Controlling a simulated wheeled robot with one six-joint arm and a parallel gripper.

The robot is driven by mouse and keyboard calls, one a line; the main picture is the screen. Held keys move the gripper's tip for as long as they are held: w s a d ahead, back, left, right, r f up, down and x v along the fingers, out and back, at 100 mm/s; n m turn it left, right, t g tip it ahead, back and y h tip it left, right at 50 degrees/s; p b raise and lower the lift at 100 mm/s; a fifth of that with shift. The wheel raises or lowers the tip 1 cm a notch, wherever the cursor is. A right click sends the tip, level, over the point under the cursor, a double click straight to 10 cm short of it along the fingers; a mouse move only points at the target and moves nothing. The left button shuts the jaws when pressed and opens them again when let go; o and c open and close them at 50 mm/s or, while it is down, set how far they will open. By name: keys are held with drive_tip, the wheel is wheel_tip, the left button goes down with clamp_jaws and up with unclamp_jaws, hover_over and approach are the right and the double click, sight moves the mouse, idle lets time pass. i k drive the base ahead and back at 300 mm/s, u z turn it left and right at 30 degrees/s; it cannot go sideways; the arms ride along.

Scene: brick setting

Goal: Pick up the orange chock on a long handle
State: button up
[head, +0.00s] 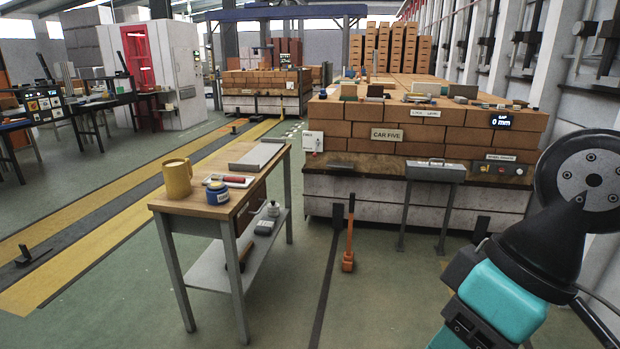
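The orange chock (348,262) rests on the green floor in the head view, a little right of the middle. Its long, thin orange handle (350,222) stands up nearly vertical from it, in front of the brick-laden car and right of the wooden-topped table. Part of my arm, teal, black and grey, fills the lower right. The fingers of my gripper do not show, and I cannot see it near the chock.
The car (322,185) with stacked bricks stands behind the chock. A grey box on a stand (435,170) is right of it. Floor in front is clear.

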sight(347, 261)
drive_tip(key=i, duration=4.05)
drive_tip(key=u, duration=0.05)
